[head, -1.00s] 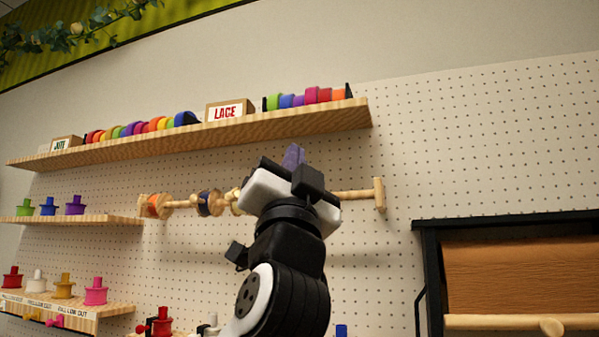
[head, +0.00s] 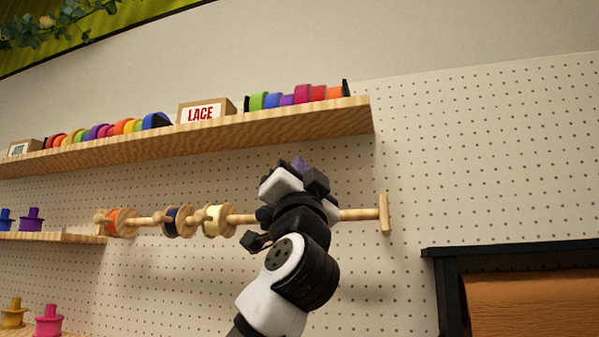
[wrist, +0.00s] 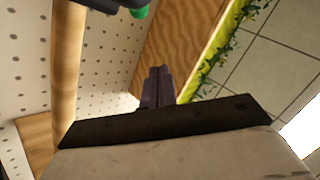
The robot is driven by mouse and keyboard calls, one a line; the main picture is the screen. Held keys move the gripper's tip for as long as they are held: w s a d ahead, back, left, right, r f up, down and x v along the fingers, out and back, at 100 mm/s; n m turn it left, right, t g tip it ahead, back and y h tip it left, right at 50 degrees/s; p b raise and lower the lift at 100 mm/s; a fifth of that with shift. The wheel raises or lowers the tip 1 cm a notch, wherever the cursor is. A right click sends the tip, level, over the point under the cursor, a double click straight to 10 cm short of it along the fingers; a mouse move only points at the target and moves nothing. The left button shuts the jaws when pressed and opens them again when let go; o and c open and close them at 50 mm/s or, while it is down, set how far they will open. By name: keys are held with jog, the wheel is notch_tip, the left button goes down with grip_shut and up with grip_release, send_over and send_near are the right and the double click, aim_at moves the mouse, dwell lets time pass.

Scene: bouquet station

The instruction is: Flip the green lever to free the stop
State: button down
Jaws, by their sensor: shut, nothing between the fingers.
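A small rounded green tip (wrist: 140,12), which looks like the end of the green lever, shows at the top edge of the wrist view beside a dark part. The rest of it is cut off. I cannot make out the lever in the head view, where my arm covers part of the rod. The wooden rod (head: 358,214) runs across the pegboard and also shows at the left of the wrist view (wrist: 68,65). My gripper (head: 299,163) is shut and empty, in front of and slightly above the rod. Its purple-grey fingers (wrist: 157,86) are together, apart from the green tip.
Orange (head: 120,222), dark blue (head: 173,221) and cream (head: 214,219) spools hang on the rod left of my arm. A wooden shelf (head: 270,131) with ribbon rolls and a LACE box (head: 203,112) runs above. A black frame (head: 448,290) stands lower right.

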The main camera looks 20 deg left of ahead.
jog(key=shift+w+a+p, duration=0.8)
jog(key=shift+w+a, duration=0.75)
jog(key=shift+a, duration=0.15)
jog(key=shift+w, duration=0.2)
jog(key=shift+w+r, duration=0.1)
jog(key=shift+w, duration=0.35)
jog(key=shift+d+r, duration=0.1)
